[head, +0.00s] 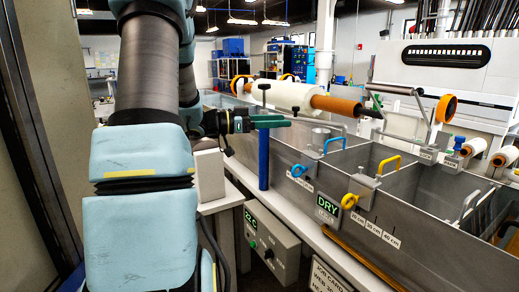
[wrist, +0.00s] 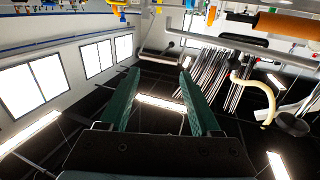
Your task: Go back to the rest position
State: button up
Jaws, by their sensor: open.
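My gripper (head: 270,121) has green fingers and reaches out to the right over the near edge of the resin bath (head: 305,160) in the head view. Just below the fingers stands a blue upright post (head: 263,162); I cannot tell whether they touch. In the wrist view my gripper (wrist: 160,85) shows two green fingers spread apart with nothing between them. Behind them are the ceiling lights and windows, and the picture looks upside down.
The bath's front wall carries blue (head: 333,146) and yellow (head: 389,164) handles. A roller with a white roll (head: 290,95) and orange end spans the bath behind my gripper. A control box marked 22 C (head: 268,243) is below. A tall panel (head: 35,130) stands close at left.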

jog(key=w+a+f+n+t+y, duration=0.3)
jog(key=w+f+n+t+y, duration=0.1)
jog(key=w+n+t+y, duration=0.25)
jog(key=s+a+f+n+y, duration=0.35)
jog(key=a+f+y, duration=0.2)
jog(key=y, duration=0.25)
jog(key=s+a+f+n+g+y, duration=0.1)
jog(key=s+f+n+g, duration=0.1)
jog(key=s, duration=0.8)
jog(key=s+a+f+n+g+y, duration=0.1)
jog(key=s+f+g, duration=0.4)
jog(key=s, duration=0.6)
jog(key=shift+s+a+f+n+g+y, duration=0.15)
jog(key=shift+s+a+n+g+y, duration=0.25)
jog(key=shift+n+g, duration=0.35)
jog(key=shift+o, duration=0.3)
jog(key=shift+w, duration=0.15)
